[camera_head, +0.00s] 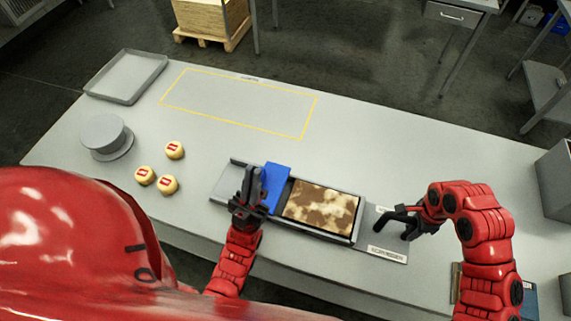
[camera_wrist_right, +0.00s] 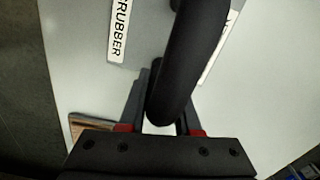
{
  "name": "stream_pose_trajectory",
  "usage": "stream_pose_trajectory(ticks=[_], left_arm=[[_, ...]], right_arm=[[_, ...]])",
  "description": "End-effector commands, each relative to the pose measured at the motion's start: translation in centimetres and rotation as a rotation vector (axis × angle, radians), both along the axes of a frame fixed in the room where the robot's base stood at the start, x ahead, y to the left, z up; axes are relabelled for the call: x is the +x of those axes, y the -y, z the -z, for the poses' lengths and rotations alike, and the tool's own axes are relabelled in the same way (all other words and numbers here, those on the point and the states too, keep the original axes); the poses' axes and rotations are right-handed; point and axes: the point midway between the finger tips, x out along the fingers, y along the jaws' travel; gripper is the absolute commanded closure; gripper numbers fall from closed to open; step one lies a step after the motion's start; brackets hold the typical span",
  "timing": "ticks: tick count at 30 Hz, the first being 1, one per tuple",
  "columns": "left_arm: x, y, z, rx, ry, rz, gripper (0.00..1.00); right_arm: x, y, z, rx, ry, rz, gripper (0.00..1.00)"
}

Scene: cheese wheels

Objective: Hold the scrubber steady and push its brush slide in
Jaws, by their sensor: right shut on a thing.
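The scrubber is a long grey frame (camera_head: 330,239) on the table, with a brown-and-cream mottled surface (camera_head: 318,207) in its right part. A blue block (camera_head: 276,184) stands across it, left of that surface. My left gripper (camera_head: 251,186) is at the block's left side; whether its fingers are open or shut is unclear. My right gripper (camera_head: 408,226) is at the right end plate, shut on a black handle (camera_head: 390,217). The curved handle (camera_wrist_right: 188,60) crosses between its fingers in the right wrist view, beside a label (camera_wrist_right: 118,28) reading "RUBBER".
Three small cream cheese wheels (camera_head: 167,184) with red labels lie left of the scrubber. A round grey stand (camera_head: 104,134) and an empty grey tray (camera_head: 126,77) are further left. A yellow outlined area (camera_head: 240,101) behind is clear. A grey bin (camera_head: 557,185) stands at the right edge.

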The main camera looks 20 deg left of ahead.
Motion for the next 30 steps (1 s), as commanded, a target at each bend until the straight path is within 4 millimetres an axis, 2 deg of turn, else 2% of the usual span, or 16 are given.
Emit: stream_pose_trajectory(ticks=[4,8,12,18,24,30], left_arm=[[1.5,-1.9,3.8,-0.015,-0.246,0.264,1.0],[2.7,-4.3,8.1,-0.116,-0.529,0.523,1.0],[3.1,-7.2,12.9,-0.315,-0.824,0.752,1.0],[2.3,-11.5,18.9,-0.704,-1.148,0.953,1.0],[1.1,-14.2,22.3,-1.015,-1.288,1.021,1.0],[1.3,-14.9,23.2,-1.12,-1.315,1.036,1.0]], right_arm=[[0.0,-0.1,0.1,0.002,0.0,-0.002,1.0],[0.0,-0.1,0.1,0.002,0.0,-0.002,1.0],[0.0,-0.1,0.1,0.002,-0.001,-0.002,1.0],[0.0,-0.1,0.1,0.002,-0.001,-0.002,1.0],[0.0,-0.1,0.1,0.002,-0.001,-0.003,1.0],[0.0,-0.1,0.1,0.002,-0.001,-0.003,1.0]])
